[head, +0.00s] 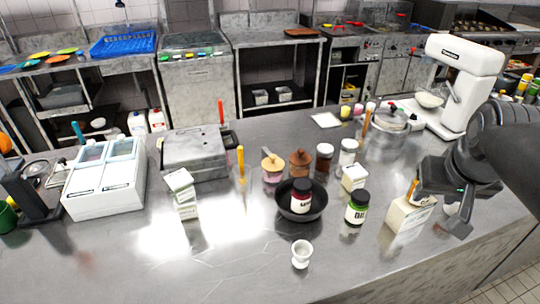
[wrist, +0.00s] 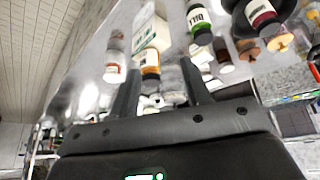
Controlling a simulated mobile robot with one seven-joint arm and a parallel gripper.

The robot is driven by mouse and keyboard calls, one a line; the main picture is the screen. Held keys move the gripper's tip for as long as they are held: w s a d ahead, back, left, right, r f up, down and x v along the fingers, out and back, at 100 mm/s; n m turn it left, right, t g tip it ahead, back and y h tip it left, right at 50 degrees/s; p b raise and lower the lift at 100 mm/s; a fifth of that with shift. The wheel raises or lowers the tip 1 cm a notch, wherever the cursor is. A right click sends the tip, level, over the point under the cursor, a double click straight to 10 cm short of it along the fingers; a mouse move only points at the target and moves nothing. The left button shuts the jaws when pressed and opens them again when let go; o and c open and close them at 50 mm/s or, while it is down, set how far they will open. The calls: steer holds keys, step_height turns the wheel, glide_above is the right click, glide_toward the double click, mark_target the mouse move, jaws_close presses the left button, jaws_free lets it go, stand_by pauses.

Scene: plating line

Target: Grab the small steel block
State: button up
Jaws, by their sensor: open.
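I cannot make out the small steel block for certain in either view; it may be hidden or too small to tell. My gripper (head: 445,208) is at the right of the steel counter (head: 225,255), just right of a white carton (head: 408,215). In the wrist view my gripper (wrist: 162,80) is open, with its two dark fingers apart. A jar with an orange label (wrist: 150,64) and some pale, blurred small items (wrist: 165,99) show between and beyond the fingers. I see nothing held.
A green-labelled jar (head: 357,208) stands left of the carton. A dark pan (head: 318,212) with a dark-red-labelled jar (head: 301,196) lies further left. A white mixer (head: 460,85) stands behind my arm.

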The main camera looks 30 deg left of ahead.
steer(key=w+a+n+y, duration=0.1)
steer(key=w+a+n, duration=0.2)
steer(key=w+a, duration=0.8)
steer(key=n+g+y, duration=0.2)
steer(key=n+g, duration=0.1)
steer(key=n, duration=0.2)
glide_toward(269, 153)
steer(key=x, duration=0.5)
steer(key=shift+s+d+f, duration=0.1)
steer(key=shift+s+d, duration=0.15)
steer(key=shift+s, duration=0.05)
steer(key=shift+w+a+x, duration=0.15)
steer(key=shift+w+x, duration=0.05)
steer(key=shift+x, duration=1.05)
steer(key=shift+w+a+x, duration=0.15)
steer(key=shift+w+x, duration=0.05)
steer(key=shift+x, duration=1.1)
steer(key=shift+c, duration=0.3)
jaws_close()
